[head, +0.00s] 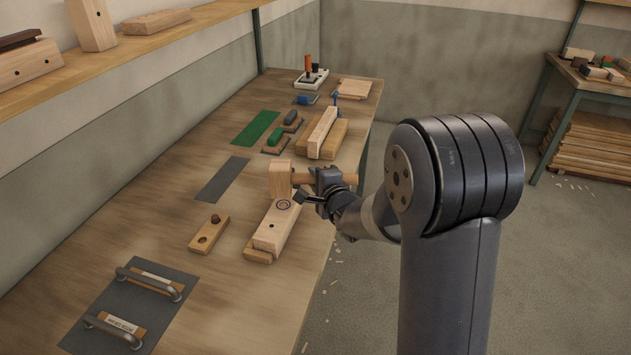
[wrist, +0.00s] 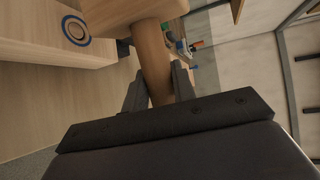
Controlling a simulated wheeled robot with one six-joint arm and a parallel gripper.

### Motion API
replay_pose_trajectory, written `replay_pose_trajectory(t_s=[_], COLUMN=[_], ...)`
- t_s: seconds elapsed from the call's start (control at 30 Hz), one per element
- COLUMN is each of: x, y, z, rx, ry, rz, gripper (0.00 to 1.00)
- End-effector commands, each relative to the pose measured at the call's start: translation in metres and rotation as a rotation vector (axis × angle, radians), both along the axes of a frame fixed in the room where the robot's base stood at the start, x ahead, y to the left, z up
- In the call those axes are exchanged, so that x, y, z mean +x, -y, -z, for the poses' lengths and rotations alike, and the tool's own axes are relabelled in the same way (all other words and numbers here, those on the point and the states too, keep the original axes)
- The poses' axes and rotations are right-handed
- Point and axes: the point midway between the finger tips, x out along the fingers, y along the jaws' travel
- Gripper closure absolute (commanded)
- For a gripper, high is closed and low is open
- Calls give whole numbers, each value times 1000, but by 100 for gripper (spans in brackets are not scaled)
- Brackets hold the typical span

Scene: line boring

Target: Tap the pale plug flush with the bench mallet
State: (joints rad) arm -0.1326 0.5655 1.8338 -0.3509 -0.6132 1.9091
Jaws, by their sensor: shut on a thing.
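The wooden bench mallet has a blocky head (head: 280,179) and a round handle (head: 343,178). My gripper (head: 322,180) is shut on the handle close to the head; the wrist view also shows my gripper (wrist: 158,85) with the handle (wrist: 150,55) between its fingers. A pale wooden block (head: 272,233) lies on the bench under and in front of the mallet head. A round plug spot with a dark ring (head: 284,204) is on its top face. In the wrist view the ring is blue around a pale centre (wrist: 75,30), beside the mallet head (wrist: 125,8). Whether the plug stands proud is unclear.
A small wooden piece with holes (head: 209,235) lies left of the block. A dark mat with two metal handles (head: 130,300) is at the front left. Wooden bars (head: 325,135), green blocks and a green mat (head: 256,128) lie farther back.

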Motion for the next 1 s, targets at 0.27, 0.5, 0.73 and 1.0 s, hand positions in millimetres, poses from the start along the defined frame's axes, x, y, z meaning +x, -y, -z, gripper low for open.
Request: replay_pose_trajectory(t_s=[0.27, 0.5, 0.73, 1.0], x=[1, 1, 1, 1], y=[0, 0, 0, 0], z=[-6, -33, -60, -62], rx=[4, 5, 5, 4], ry=[6, 9, 8, 7], rz=[1, 0, 1, 1], gripper=[100, 100, 100, 100])
